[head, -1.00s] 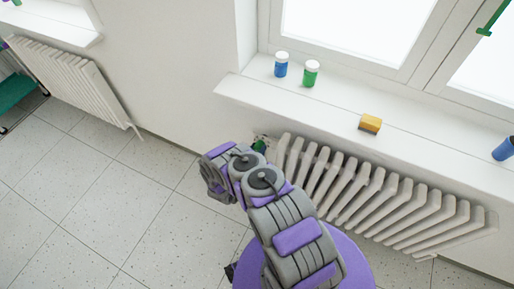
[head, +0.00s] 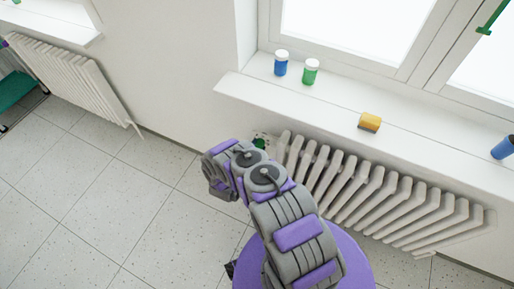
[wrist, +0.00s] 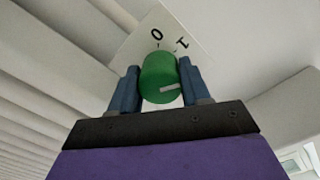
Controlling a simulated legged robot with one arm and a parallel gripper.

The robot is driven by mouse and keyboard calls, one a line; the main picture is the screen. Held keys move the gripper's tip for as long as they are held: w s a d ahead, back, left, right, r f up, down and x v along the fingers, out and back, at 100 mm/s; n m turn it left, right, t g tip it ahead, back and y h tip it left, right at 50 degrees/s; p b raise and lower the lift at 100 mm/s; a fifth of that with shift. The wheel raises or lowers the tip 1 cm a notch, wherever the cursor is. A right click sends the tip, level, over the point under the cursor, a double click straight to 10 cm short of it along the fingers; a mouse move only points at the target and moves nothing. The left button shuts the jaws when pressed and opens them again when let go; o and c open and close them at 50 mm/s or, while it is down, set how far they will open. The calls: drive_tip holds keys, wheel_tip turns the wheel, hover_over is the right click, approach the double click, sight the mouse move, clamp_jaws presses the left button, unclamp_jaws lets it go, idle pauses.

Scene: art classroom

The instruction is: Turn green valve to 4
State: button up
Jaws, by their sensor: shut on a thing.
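The green valve (wrist: 158,75) is a round knob with a light mark on its face, seen close up in the wrist view. My gripper (wrist: 160,84) has its two blue fingers on either side of the knob and is shut on it. A white dial plate (wrist: 148,35) behind the knob shows the digits 0 and 1; any other numbers are hidden. The knob's light mark lies toward its lower right. In the head view a bit of the green valve (head: 260,143) shows at the left end of the radiator, mostly behind my arm.
A white radiator (head: 385,195) runs to the right of the valve, under the window sill (head: 300,95). On the sill are a blue jar (head: 281,65), a green jar (head: 310,73) and a yellow sponge-like block (head: 369,122). The tiled floor at left is clear.

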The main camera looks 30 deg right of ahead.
drive_tip(key=m, duration=1.2)
drive_tip(key=m+b, duration=0.1)
drive_tip(key=m, duration=0.4)
drive_tip(key=shift+m, duration=0.4)
drive_tip(key=m+b, duration=0.1)
drive_tip(key=m, duration=0.4)
drive_tip(key=shift+r+m+t, duration=0.1)
drive_tip(key=shift+m+t, duration=0.2)
drive_tip(key=shift+m, duration=0.4)
drive_tip(key=o, duration=1)
drive_tip(key=shift+d, duration=0.1)
drive_tip(key=shift+o, duration=0.2)
